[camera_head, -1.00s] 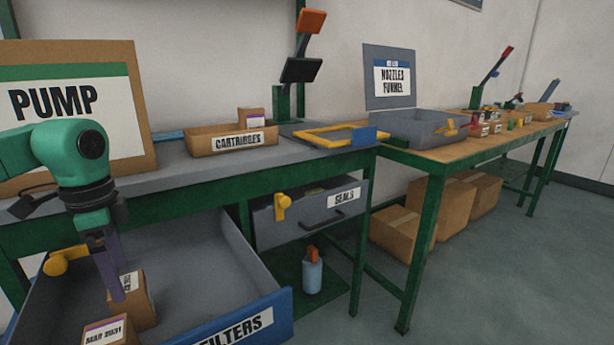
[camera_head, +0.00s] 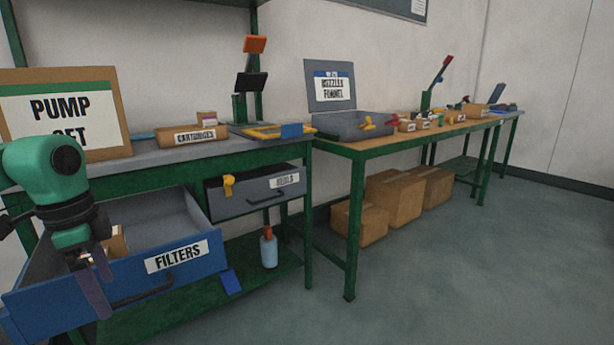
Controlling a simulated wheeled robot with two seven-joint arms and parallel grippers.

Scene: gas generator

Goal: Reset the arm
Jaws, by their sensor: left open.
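My left arm comes in from the left, green and black, and my left gripper (camera_head: 97,287) hangs at its end with purple-grey fingers. The gripper is open and shows in front of the open blue filters drawer (camera_head: 185,262), overlapping its front panel and handle. I see nothing held between the fingers. A small cardboard box (camera_head: 118,243) is in the drawer behind the gripper, partly hidden by it. My right gripper is not in view.
The grey seals drawer (camera_head: 262,203) is right of the filters drawer. A cartridges box (camera_head: 188,137) sits on the bench beside the pump sign (camera_head: 110,105). A bottle (camera_head: 268,250) stands on the lower shelf. Cardboard boxes (camera_head: 394,204) sit under the right table. The floor (camera_head: 450,285) in front is clear.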

